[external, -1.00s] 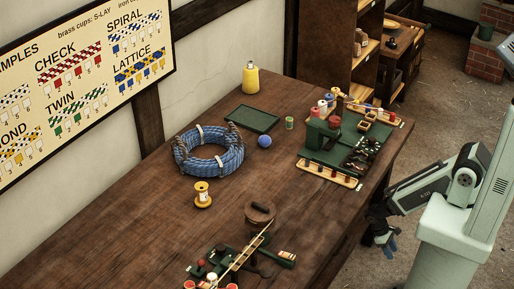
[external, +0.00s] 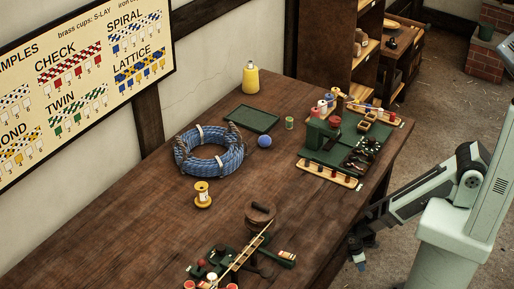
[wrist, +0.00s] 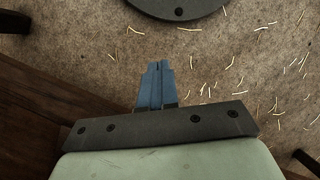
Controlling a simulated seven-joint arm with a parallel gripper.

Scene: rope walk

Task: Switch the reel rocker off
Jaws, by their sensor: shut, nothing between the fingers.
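My gripper (external: 360,264) hangs low beside the near right edge of the table (external: 150,225), clear of everything on it. In the wrist view its blue fingers (wrist: 156,68) are together and empty over the floor. A green machine (external: 318,131) with spools and a dark panel stands at the right end of the table. Another green machine (external: 280,258) with red and white knobs and a long wooden strip stands at the near end, partly cut off by the frame. I cannot make out which small part is the reel rocker, or its position.
A blue rope coil (external: 183,166), a yellow spool (external: 203,197), a blue ball (external: 264,141), a green tray (external: 252,119) and a yellow bottle (external: 250,78) stand on the table. The wrist view shows straw-strewn floor and a dark round base (wrist: 180,8).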

